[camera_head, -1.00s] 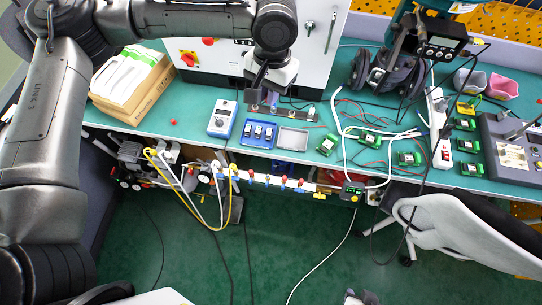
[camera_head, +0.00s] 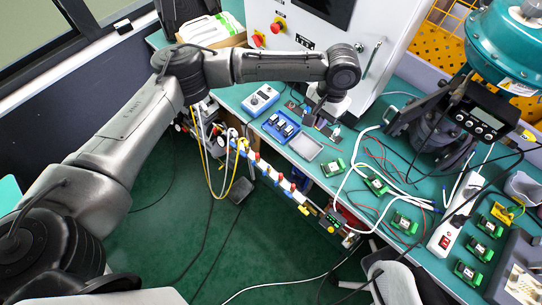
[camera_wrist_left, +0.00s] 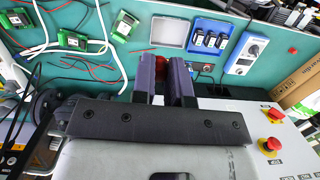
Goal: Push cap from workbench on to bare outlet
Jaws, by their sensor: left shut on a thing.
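My left gripper (camera_head: 316,113) hangs over the back of the teal workbench (camera_head: 235,97), in front of the white cabinet. In the left wrist view its two purple-grey fingers (camera_wrist_left: 165,82) are shut on a red cap (camera_wrist_left: 161,65), which shows only in part between them. The manifold (camera_head: 284,182), with several red and blue parts along it, runs along the bench's front edge, apart from the gripper. I cannot tell which outlet is bare. Another small red piece (camera_wrist_left: 293,50) lies on the bench in the left wrist view. My right gripper is not in view.
A blue tray (camera_head: 281,127), a grey tray (camera_head: 305,147) and a blue meter (camera_head: 260,100) lie near the gripper. White cables (camera_head: 347,180) and green modules (camera_head: 376,184) spread to the right. A power strip (camera_head: 447,232) and a large teal actuator (camera_head: 505,45) stand further right.

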